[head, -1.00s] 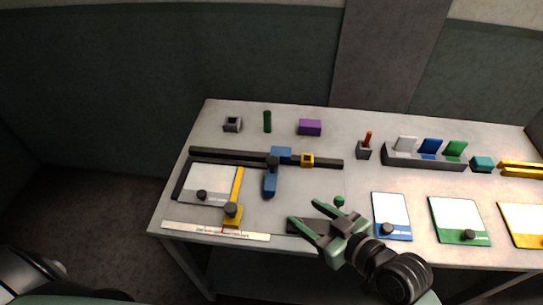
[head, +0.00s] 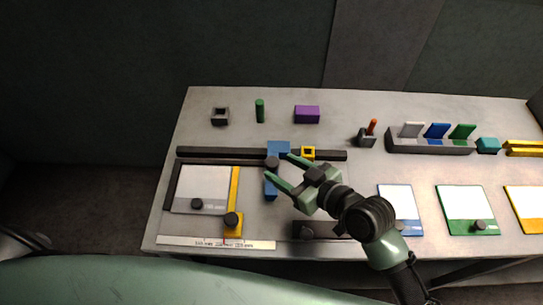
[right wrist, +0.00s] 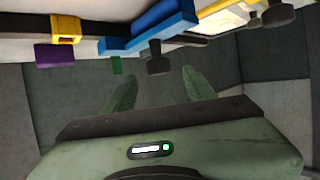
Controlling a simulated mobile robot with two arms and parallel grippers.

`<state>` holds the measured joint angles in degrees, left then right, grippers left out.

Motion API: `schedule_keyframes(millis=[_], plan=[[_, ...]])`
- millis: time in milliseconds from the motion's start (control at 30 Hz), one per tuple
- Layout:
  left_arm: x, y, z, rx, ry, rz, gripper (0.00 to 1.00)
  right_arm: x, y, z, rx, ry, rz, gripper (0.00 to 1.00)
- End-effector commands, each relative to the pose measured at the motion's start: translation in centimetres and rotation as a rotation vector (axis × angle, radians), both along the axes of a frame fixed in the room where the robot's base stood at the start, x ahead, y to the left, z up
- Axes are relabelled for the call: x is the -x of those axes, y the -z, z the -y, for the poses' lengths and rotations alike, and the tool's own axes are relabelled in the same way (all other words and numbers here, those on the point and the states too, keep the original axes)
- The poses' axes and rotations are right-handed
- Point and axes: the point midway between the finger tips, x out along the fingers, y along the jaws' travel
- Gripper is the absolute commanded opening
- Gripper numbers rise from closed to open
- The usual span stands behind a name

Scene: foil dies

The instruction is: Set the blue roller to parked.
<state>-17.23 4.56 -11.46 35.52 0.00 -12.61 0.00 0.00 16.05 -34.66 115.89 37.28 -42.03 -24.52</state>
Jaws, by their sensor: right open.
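The blue roller (head: 278,149) sits on the long dark rail (head: 225,153), with a blue arm reaching toward the table's front and a dark knob (head: 272,163) on top. A yellow square frame (head: 308,153) is on the rail just right of it. My right gripper (head: 278,165) is open, with its fingers on either side of the knob in the head view. In the right wrist view the blue roller (right wrist: 175,22) and its knob (right wrist: 158,64) show beyond the open fingertips (right wrist: 158,80), apparently not held. My left gripper is not in view.
A white board with a yellow slider (head: 234,195) and knobs lies to the left. A ruler strip (head: 215,243) lies at the front edge. A purple block (head: 307,114), green peg (head: 260,111) and grey socket (head: 220,116) stand behind the rail. Coloured cards are at right.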

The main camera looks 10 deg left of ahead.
Motion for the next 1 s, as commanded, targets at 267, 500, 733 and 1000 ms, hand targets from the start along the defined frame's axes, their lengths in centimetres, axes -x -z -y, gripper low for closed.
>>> schedule_keyframes(millis=[267,500,733,1000], plan=[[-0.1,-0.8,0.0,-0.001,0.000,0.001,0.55,-2.0,1.3,-3.0,-0.001,0.000,-0.001,0.55],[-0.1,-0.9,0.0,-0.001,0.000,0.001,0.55,-2.3,1.7,-3.5,0.001,0.000,0.001,0.55],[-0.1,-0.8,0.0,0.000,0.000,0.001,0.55,-2.3,1.7,-3.5,0.001,0.000,0.001,0.27],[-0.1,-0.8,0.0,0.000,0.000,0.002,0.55,-2.3,1.7,-3.4,0.001,0.001,0.001,0.00]])
